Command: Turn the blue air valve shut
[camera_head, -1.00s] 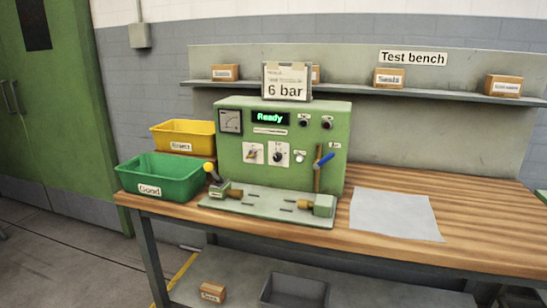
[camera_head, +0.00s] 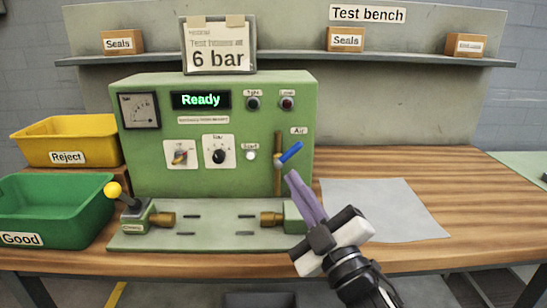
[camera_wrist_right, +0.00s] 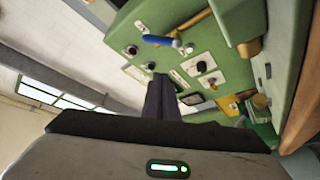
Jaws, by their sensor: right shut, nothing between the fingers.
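The blue air valve handle (camera_head: 290,153) sits on a vertical brass pipe (camera_head: 278,170) at the right of the green tester's (camera_head: 140,165) front, below the "Air" label. The handle slants up to the right. My right gripper (camera_head: 295,180) is shut and empty, its purple fingers pointing up just below and right of the handle, seemingly apart from it. In the right wrist view the handle (camera_wrist_right: 158,40) shows beyond the fingertips (camera_wrist_right: 160,80), with a gap between. The display reads "Ready". My left gripper is not in view.
A clamp with a yellow knob (camera_head: 114,189) stands on the tester's base plate. Green "Good" bin (camera_head: 70,200) and yellow "Reject" bin (camera_head: 70,130) are at left. A grey sheet (camera_head: 385,210) lies on the wooden bench, right. A "6 bar" sign (camera_head: 218,50) stands on the tester.

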